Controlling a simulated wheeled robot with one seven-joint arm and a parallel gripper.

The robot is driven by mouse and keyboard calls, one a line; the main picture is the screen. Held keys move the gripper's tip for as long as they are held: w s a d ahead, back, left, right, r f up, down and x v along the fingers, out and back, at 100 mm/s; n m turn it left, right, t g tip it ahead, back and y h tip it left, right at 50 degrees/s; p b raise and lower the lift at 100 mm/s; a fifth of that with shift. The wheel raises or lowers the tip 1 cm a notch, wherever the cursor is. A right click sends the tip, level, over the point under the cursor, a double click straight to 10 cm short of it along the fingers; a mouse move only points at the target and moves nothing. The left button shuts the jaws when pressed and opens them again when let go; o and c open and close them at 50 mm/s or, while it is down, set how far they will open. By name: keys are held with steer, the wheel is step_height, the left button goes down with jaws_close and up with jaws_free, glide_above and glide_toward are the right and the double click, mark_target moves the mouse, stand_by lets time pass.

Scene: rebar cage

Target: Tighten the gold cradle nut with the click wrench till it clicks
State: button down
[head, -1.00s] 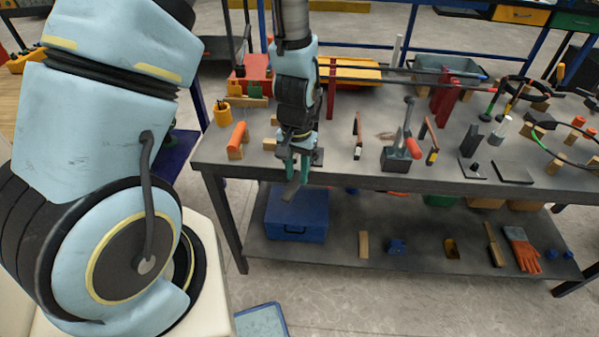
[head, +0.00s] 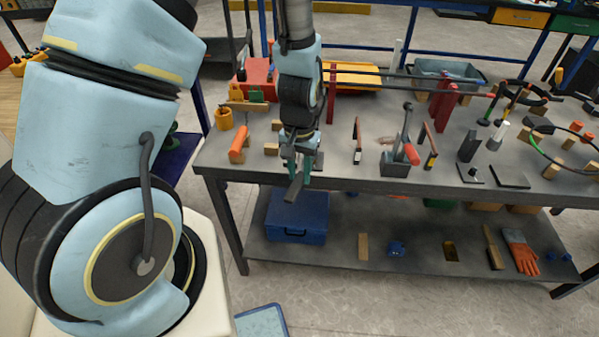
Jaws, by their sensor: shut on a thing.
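My gripper (head: 301,166) is at the front left edge of the grey workbench (head: 343,176), pointing down. It is shut on a short dark grey bar (head: 294,189), which hangs below the fingers and overlaps the bench's front edge in the picture. Only this end of the bar shows, so I cannot tell for sure whether it is the click wrench. I cannot make out the gold cradle nut; my arm hides part of the bench behind the gripper.
An orange-topped block (head: 238,146) stands left of my gripper. A clamp with a red handle (head: 411,154) stands to its right. Long dark rods lie across red uprights (head: 446,104) further back. A blue case (head: 297,217) sits on the lower shelf.

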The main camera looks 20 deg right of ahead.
steer(key=shift+r+p, duration=1.2)
steer(key=shift+r, duration=0.5)
